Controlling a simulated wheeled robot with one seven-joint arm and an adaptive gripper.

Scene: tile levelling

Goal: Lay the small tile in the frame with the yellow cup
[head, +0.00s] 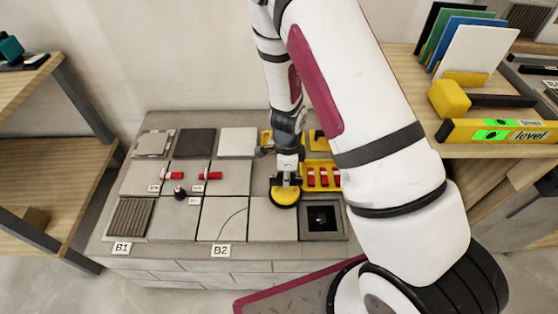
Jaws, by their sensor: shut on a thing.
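My gripper (285,178) points down over the middle-right of the tiled platform, shut on the yellow cup (285,197). The cup is a round yellow disc with a dark top. It is over the joint area of the pale front tile (268,224); I cannot tell if it touches a tile or holds one. A dark grey square frame (340,233) with a black centre lies right of that tile. Something small shows in its centre, too small to make out. I cannot tell a separate small tile for sure.
A yellow rack (310,178) with red pieces stands right of my gripper, partly behind my arm. Two red clips (210,176) (173,176) and a small dark knob (179,191) sit on the left tiles. A wooden table with a yellow level (500,132) is at right.

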